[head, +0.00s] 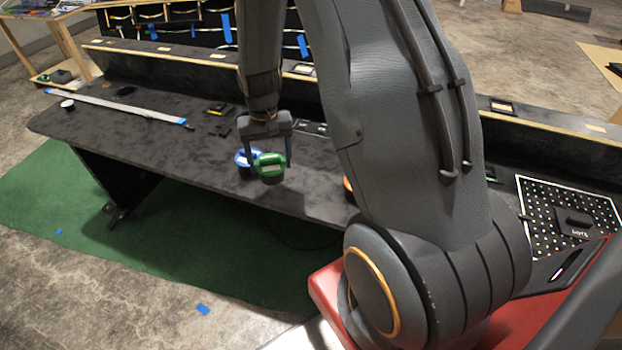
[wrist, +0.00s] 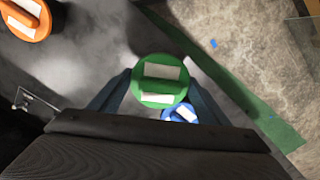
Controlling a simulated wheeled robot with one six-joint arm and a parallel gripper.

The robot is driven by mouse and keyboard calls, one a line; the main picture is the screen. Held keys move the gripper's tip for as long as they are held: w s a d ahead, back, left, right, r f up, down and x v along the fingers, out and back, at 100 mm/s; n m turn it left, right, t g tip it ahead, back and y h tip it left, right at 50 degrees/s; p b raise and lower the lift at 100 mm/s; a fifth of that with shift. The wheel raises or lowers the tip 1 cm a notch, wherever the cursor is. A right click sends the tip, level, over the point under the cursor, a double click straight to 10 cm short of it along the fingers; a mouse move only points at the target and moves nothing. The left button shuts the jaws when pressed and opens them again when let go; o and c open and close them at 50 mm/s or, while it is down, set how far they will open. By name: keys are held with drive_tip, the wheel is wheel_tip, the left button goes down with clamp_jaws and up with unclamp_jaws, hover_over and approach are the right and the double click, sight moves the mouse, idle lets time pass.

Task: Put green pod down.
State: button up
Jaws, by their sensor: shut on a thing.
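The green pod (head: 269,166) is held between the fingers of my gripper (head: 268,150), near the front edge of the dark console table. In the wrist view the green pod (wrist: 160,80), round with pale labels, sits between the two fingertips of my gripper (wrist: 158,90). A blue pod (head: 244,158) stands close behind and left of it in the head view; it also shows partly in the wrist view (wrist: 180,114), partly covered by the green pod. I cannot tell whether the green pod touches the table.
An orange pod (wrist: 27,18) is in the wrist view's upper left corner; my arm mostly hides it in the head view. The table (head: 190,160) is clear to the left of the blue pod. A perforated panel (head: 548,215) lies at the right.

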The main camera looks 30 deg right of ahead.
drive_tip(key=d+r+m+b, duration=0.2)
drive_tip(key=d+r+m, duration=0.3)
drive_tip(key=d, duration=0.4)
drive_tip(key=shift+m, duration=0.8)
drive_tip(key=shift+d+f+p, duration=0.15)
drive_tip(key=shift+f+p, duration=0.55)
drive_tip(key=shift+f, duration=1.9)
drive_tip(key=shift+d+f+p, duration=0.15)
drive_tip(key=shift+f+p, duration=0.55)
drive_tip(key=shift+f, duration=1.9)
drive_tip(key=shift+f, duration=0.15)
drive_tip(key=o, duration=1)
